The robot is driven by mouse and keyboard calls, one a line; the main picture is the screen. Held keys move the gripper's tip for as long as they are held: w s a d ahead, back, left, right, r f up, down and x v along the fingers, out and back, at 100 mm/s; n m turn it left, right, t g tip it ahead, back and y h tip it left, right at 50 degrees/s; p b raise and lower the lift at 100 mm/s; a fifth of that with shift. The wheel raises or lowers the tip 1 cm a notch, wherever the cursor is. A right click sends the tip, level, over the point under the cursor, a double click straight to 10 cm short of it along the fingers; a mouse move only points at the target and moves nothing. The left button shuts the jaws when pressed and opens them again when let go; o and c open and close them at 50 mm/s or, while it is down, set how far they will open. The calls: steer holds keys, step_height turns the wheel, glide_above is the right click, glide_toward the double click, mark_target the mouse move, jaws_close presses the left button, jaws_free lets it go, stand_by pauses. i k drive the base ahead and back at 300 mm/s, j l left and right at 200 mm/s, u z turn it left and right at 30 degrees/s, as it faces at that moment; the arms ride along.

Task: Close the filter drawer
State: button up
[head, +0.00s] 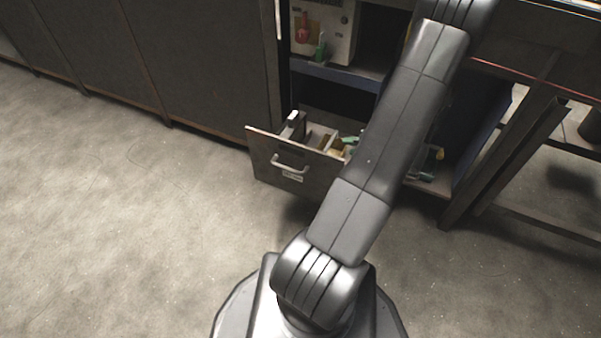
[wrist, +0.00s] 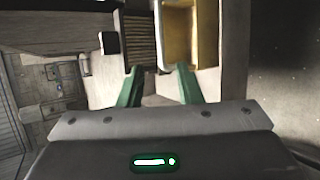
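The filter drawer (head: 270,162) sticks out of the low cabinet in the head view, pulled open, with a pale bar handle (head: 290,166) and a small label on its front. Several small items lie inside it. My arm crosses in front of its right part and hides that side.
The cabinet shelf (head: 335,73) above the drawer holds a pale box (head: 336,35) with a red item. Dark cabinet panels (head: 200,60) run to the left. A metal-framed table (head: 500,165) stands at right. The concrete floor (head: 130,220) is clear at left.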

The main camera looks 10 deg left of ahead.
mark_target(304, 171)
steer(key=k+l, duration=0.25)
steer(key=j, duration=0.45)
steer(key=k+j, duration=0.15)
steer(key=j, duration=0.7)
steer(key=k, duration=0.05)
